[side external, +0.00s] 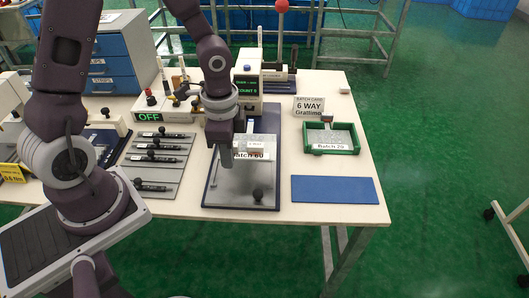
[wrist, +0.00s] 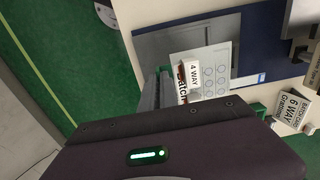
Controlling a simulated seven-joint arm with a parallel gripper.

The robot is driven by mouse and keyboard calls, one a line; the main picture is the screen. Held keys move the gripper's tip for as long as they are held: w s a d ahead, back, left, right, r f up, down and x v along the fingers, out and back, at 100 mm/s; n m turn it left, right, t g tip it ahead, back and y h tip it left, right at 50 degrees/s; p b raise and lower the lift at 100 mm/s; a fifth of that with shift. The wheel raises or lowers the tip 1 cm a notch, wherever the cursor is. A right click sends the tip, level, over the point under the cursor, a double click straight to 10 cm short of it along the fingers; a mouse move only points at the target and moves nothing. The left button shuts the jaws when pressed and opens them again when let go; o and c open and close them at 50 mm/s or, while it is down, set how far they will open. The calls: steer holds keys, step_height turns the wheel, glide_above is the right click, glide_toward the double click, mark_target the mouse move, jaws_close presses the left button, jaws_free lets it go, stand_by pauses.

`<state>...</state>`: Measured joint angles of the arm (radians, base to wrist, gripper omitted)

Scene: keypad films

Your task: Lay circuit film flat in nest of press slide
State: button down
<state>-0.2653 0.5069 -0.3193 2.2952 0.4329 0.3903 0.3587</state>
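The press slide (side external: 222,190) is a grey plate with a black knob (side external: 258,195), lying on a dark blue base; its grey surface also shows in the wrist view (wrist: 160,45). My gripper (side external: 228,163) points down over the slide. A pale circuit film (wrist: 220,60) with rings and a white "4 WAY" label lies over the grey and blue area in the wrist view. A "Batch 60" label (side external: 250,156) is partly behind my gripper. Whether the fingers grip the film, and the nest outline, are unclear.
The press (side external: 247,85) with a red-knobbed lever (side external: 281,7) stands behind the slide. A blue mat (side external: 335,190) is bare. Black-handled tools (side external: 155,158) lie at left.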

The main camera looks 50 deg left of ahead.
mark_target(226, 191)
steer(key=shift+s+a, duration=0.3)
steer(key=shift+s, duration=0.55)
steer(key=shift+f, duration=4.05)
steer(key=shift+f, duration=0.4)
steer(key=c, duration=1.6)
jaws_free()
steer(key=shift+o, duration=0.2)
